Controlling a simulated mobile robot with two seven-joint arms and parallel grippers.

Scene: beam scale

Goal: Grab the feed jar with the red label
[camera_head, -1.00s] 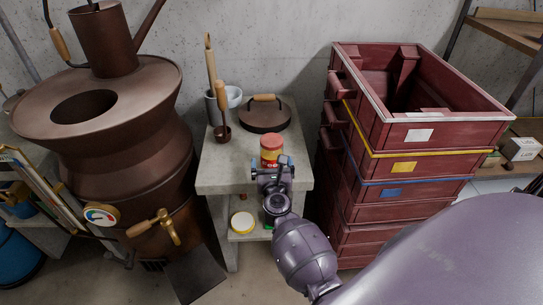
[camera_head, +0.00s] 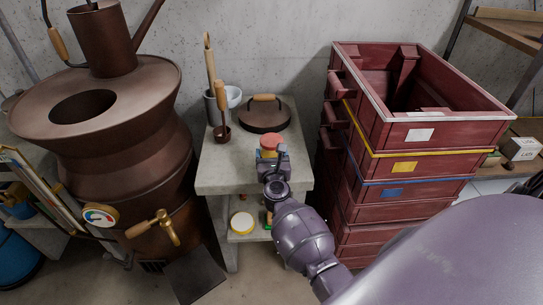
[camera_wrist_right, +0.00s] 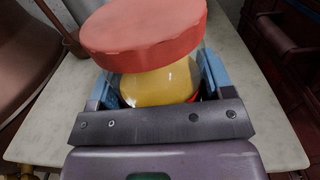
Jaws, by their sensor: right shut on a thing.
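The feed jar (camera_head: 270,141) has a red lid and yellow contents, and stands near the front of the concrete table (camera_head: 236,172). In the right wrist view the jar (camera_wrist_right: 160,82) fills the space between the fingers, with a bit of red low on its side; most of its label is hidden by my gripper. My right gripper (camera_head: 272,158) is shut on the jar below its lid; its blue-tipped fingers (camera_wrist_right: 158,82) lie on both sides of it. I cannot tell whether the jar is lifted. My left gripper is not in view.
A round pan lid (camera_head: 265,117) with a wooden handle lies behind the jar. A grey pot with wooden-handled tools (camera_head: 216,106) stands at the back left. A stack of red crates (camera_head: 400,165) is on the right, a copper still (camera_head: 110,130) on the left.

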